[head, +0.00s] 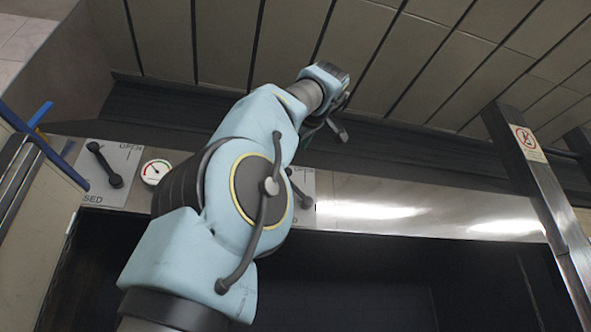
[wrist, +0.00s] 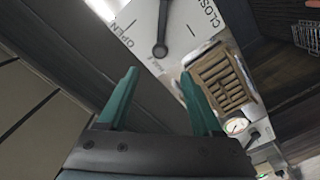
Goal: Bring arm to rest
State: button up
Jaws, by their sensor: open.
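My arm reaches up across the head view, and my gripper (head: 324,132) shows small at its far end, in front of the tiled wall. In the wrist view my gripper (wrist: 158,74) has its two teal fingers spread apart with nothing between them. A dark lever (wrist: 160,49) on a pale plate (wrist: 182,28) marked OPEN and CLOSE lies beyond the fingertips, apart from them as far as I can tell. In the head view a lever (head: 298,190) is partly hidden behind my arm.
Another dark lever (head: 105,165) and a round gauge (head: 156,172) sit on the metal front at left. A steel post (head: 540,185) with a warning sign stands at right. Below the metal front is a dark opening (head: 390,280). A slatted brown panel (wrist: 225,82) shows in the wrist view.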

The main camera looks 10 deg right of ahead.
dwell(0.4)
jog(key=w+d+f+m+g+h+p, duration=0.1)
jog(key=w+d+f+m+g, duration=0.15)
jog(key=w+f, duration=0.5)
jog(key=w+d+f+m+g+p, duration=0.15)
jog(key=w+f+m, duration=0.3)
jog(key=f, duration=0.55)
jog(key=w+a+f+m+g+p, duration=0.1)
jog(key=w+a+f+m+g, duration=0.1)
jog(key=f, duration=1)
jog(key=w+a+f+m+g, duration=0.1)
jog(key=a+f+m+g, duration=0.15)
jog(key=f, duration=0.95)
jog(key=s+a+f+g+p, duration=0.1)
jog(key=s+a+f, duration=0.3)
jog(key=s+f, duration=0.4)
jog(key=s+a+f+g+h+p, duration=0.1)
jog(key=s+a+f+g, duration=0.3)
jog(key=s+f, duration=0.4)
jog(key=s+a+f+g, duration=0.2)
jog(key=s+a+f, duration=0.4)
jog(key=f, duration=1.1)
jog(key=shift+s+a+g+p, duration=0.2)
jog(key=shift+s+g+p, duration=0.2)
jog(key=shift+s, duration=0.8)
